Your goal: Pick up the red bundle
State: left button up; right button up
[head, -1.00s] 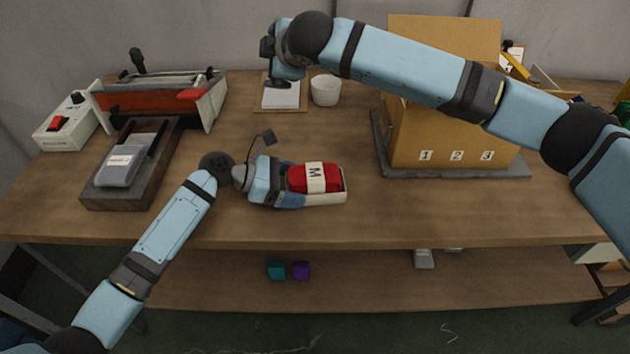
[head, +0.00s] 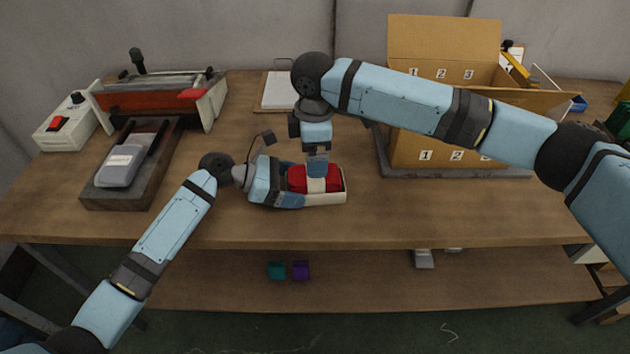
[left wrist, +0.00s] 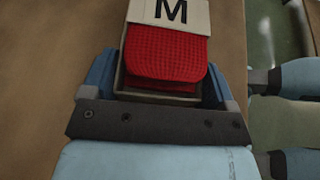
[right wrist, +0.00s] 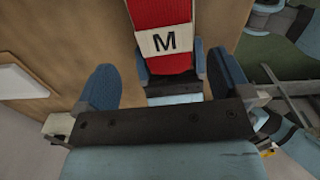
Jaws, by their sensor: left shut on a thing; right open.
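The red bundle (head: 333,184) is a folded red knit with a pale paper band marked M. It lies in a small pale open tray (head: 325,200) on the table. The bundle (left wrist: 165,55) also shows in the left wrist view. My left gripper (left wrist: 160,90) is shut on the tray, one finger along each side. My right gripper (head: 317,178) is open and points down over the bundle, hiding part of the band in the head view. In the right wrist view, the bundle (right wrist: 158,15) lies ahead of the open fingers, nearer the right-hand finger.
A cardboard box (head: 410,150) numbered 1, 2, 3 stands at the right on a grey base. A red-and-grey press (head: 150,98), a switch box (head: 68,122) and a dark block (head: 130,190) stand at the left. A clipboard (head: 277,90) lies behind. The table front is clear.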

aim_at(315, 182)
jog(key=f, duration=0.5)
jog(key=shift+s+f, duration=0.3)
jog(key=shift+c, duration=0.3)
jog(key=c, duration=1)
